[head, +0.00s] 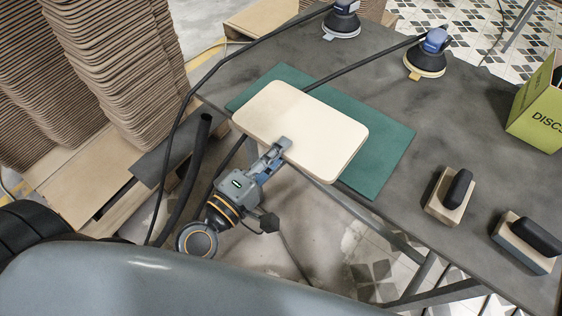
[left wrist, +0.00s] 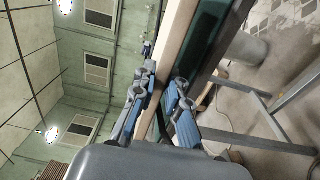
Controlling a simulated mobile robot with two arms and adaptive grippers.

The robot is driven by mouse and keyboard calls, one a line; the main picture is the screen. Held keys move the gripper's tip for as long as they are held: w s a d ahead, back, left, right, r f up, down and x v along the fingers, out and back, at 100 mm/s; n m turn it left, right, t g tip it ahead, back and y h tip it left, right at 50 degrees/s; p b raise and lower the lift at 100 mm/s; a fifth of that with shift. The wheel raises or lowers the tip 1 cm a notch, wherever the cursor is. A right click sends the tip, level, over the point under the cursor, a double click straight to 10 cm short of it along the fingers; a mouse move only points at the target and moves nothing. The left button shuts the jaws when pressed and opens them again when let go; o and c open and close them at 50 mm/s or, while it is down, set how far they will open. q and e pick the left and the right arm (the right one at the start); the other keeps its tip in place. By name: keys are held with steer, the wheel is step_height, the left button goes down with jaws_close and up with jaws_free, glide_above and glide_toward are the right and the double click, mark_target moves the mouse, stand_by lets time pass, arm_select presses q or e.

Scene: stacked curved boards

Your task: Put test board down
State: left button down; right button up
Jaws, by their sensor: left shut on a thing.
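The test board (head: 305,128) is a pale, flat board with rounded corners, lying roughly flat over a green mat (head: 386,160) on the grey table. My left gripper (head: 278,150) is shut on the board's near edge, one finger over its top face. In the left wrist view the board's pale edge (left wrist: 178,38) runs between the fingers (left wrist: 160,98), with the green mat (left wrist: 207,35) close beside it. I cannot tell whether the board touches the mat. It covers much of the mat's middle. My right gripper is not in view.
Two sanding blocks (head: 450,195) (head: 525,242) sit at the right of the table. A green disc box (head: 540,112) stands far right. Two sanders (head: 341,22) (head: 426,58) with hoses are at the back. Stacked curved boards (head: 120,70) stand left. Bare table (head: 440,120) lies right of the mat.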

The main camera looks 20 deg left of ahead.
arm_select(q)
steer(key=shift+w+f, duration=0.2)
steer(key=shift+f, duration=0.05)
step_height(320, 180, down, 3)
steer(key=shift+w+d+f+b, duration=0.1)
steer(key=shift+w+f+b, duration=0.05)
steer(key=shift+b, duration=0.65)
steer(key=shift+f, duration=0.15)
steer(key=c, duration=1.4)
jaws_free()
steer(key=shift+o, duration=0.2)
